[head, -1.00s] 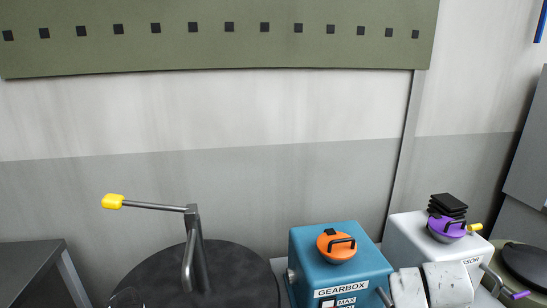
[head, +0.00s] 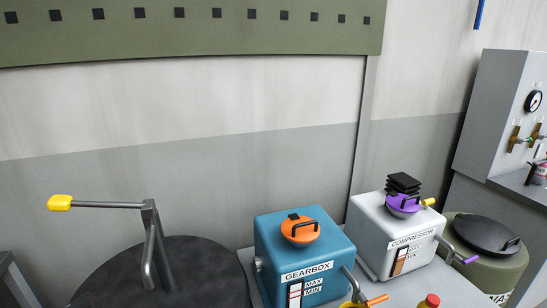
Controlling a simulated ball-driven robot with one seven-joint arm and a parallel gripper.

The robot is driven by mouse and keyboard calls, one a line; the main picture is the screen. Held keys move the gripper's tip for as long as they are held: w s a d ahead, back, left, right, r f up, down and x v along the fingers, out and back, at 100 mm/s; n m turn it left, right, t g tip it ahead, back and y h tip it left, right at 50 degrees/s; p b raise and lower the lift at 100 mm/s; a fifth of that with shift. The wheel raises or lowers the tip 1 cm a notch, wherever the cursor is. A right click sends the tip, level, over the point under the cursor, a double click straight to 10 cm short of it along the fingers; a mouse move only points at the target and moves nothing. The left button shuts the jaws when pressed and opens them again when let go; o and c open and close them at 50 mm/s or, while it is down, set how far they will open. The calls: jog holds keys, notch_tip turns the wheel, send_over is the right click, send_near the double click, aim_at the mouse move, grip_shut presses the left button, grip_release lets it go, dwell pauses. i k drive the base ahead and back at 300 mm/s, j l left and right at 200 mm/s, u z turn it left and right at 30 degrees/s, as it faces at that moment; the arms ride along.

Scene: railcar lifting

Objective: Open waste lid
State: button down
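The waste drum (head: 462,254) is olive green and stands at the right, partly cut off by the bottom edge. Its label shows only in part. A round black lid (head: 485,233) with a bar handle lies flat on top of it and looks closed. My gripper is not in view.
A white compressor box (head: 370,235) with a purple cap, yellow knob and purple-tipped lever stands just left of the drum. A blue gearbox box (head: 272,250) with an orange cap is further left. A grey cabinet (head: 490,120) with a gauge stands behind right. A red-capped bottle (head: 430,300) is in front.

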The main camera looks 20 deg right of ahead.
aim_at(485, 234)
jog(key=z, duration=1.45)
jog(key=i+l+z, duration=0.1)
jog(key=i+l, duration=2)
